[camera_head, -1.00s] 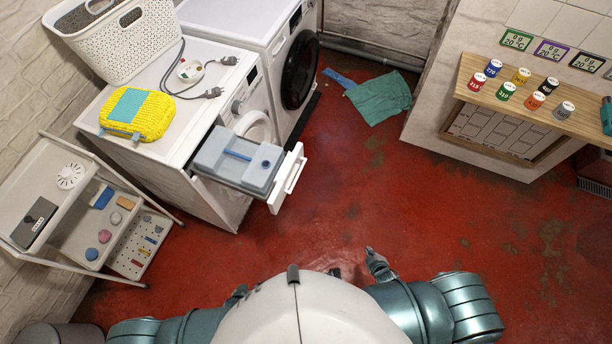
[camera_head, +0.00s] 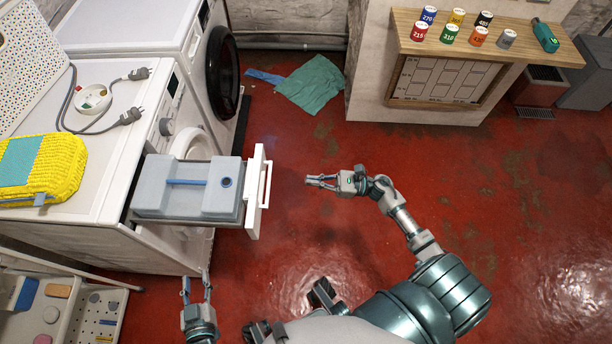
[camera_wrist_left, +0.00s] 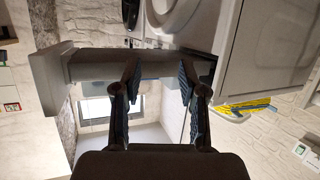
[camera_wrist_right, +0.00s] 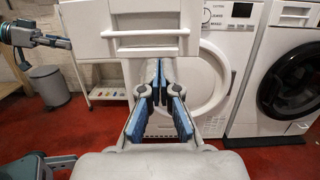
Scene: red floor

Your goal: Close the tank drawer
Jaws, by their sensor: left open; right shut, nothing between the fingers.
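The tank drawer (camera_head: 188,190) sticks out of the front washing machine (camera_head: 98,105), with a grey tank in it and a white front panel (camera_head: 257,190) with a handle. In the right wrist view the drawer front (camera_wrist_right: 135,30) and its handle bar fill the upper left, above my right gripper (camera_wrist_right: 163,85). My right gripper (camera_head: 318,181) is shut and empty, to the right of the drawer front and apart from it. My left gripper (camera_head: 196,284) is open and empty, below the drawer in the head view.
A second machine with a dark round door (camera_head: 222,70) stands behind. A green cloth (camera_head: 312,84) lies on the floor. A wooden shelf (camera_head: 560,52) with several coloured cans is at the right. A trolley (camera_head: 60,305) stands at lower left. Red floor right of the drawer is clear.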

